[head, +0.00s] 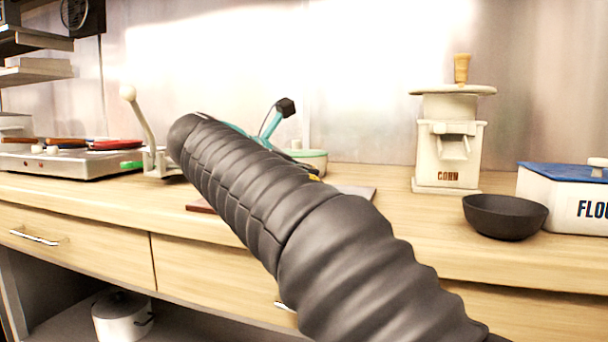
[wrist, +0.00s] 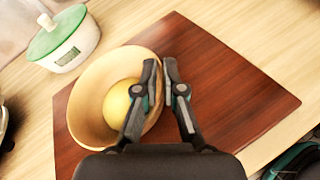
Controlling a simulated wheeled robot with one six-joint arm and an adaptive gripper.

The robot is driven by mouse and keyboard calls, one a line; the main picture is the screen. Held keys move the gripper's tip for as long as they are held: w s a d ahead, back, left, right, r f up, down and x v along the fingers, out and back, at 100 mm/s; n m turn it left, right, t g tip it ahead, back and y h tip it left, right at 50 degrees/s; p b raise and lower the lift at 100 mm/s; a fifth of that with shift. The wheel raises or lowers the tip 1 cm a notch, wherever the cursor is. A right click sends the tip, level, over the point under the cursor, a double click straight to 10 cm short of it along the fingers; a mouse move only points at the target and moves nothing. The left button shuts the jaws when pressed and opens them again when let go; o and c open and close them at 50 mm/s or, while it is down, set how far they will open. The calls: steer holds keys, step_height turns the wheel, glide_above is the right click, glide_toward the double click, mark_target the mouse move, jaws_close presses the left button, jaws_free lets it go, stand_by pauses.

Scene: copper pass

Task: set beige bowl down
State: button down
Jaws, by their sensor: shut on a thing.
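The beige bowl (wrist: 87,100) shows in the wrist view, tilted, with a round yellow thing (wrist: 118,105) inside it. My gripper (wrist: 159,65) is shut on the bowl's right rim, one finger inside the bowl and one outside. Under or behind the bowl is a dark red-brown board (wrist: 225,75) on the wooden counter. I cannot tell whether the bowl touches the board. In the head view my arm hides the bowl and the gripper; only a small edge of the board (head: 200,208) shows there.
On the counter are a white corn grinder (head: 448,150), a dark bowl (head: 505,216), a flour box (head: 565,200), a white lever press (head: 150,135) and a metal griddle (head: 70,160) at left.

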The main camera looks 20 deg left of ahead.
steer(key=shift+f, duration=0.65)
stand_by(0.5)
steer(key=c, duration=1.2)
jaws_free()
steer(key=shift+s, duration=0.1)
